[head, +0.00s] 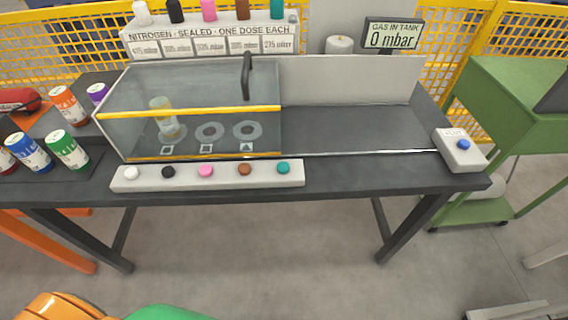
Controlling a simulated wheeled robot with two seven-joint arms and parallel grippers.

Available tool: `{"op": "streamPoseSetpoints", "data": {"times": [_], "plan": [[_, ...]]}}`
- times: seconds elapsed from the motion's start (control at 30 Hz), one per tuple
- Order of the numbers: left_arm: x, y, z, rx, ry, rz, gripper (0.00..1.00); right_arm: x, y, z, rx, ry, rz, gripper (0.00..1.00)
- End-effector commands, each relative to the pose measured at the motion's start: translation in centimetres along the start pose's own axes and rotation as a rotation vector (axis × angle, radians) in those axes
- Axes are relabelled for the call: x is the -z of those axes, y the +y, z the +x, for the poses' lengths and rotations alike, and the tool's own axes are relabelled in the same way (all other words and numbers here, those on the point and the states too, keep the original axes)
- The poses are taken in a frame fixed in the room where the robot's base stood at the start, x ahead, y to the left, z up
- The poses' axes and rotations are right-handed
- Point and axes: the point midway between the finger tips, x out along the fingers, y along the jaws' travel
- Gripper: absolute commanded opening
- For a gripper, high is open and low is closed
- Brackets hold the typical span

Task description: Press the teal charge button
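The teal charge button (283,168) is the rightmost of a row on a white button strip (230,181) along the table's front edge. To its left on the strip are a brown button (244,169), a pink button (205,171), a black button (168,172) and a white button (131,173). Behind the strip stands a clear case with yellow edges (205,112), holding a pale yellowish canister (163,118) at its left. A display (392,36) reads "GAS IN TANK 0 mbar". Neither gripper is in view.
A white box with a blue button (459,151) sits at the table's right end. Several labelled canisters (68,105) stand at the left. A nitrogen sign (212,46) is behind the case. A green cart (510,110) stands right. The table right of the case is clear.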

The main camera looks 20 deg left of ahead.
Motion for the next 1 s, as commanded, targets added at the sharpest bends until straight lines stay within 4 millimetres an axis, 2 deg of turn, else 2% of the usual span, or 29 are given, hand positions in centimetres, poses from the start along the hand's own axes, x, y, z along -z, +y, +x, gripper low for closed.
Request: {"op": "streamPoseSetpoints", "data": {"times": [0.1,0.47,0.5,1.0], "plan": [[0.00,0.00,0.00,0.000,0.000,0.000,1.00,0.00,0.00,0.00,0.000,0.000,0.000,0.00],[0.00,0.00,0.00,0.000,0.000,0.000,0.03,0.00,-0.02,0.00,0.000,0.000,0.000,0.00],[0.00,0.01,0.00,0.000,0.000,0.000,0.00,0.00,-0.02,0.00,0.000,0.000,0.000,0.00],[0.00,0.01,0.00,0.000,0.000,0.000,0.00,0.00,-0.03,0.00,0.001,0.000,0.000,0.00]]}}
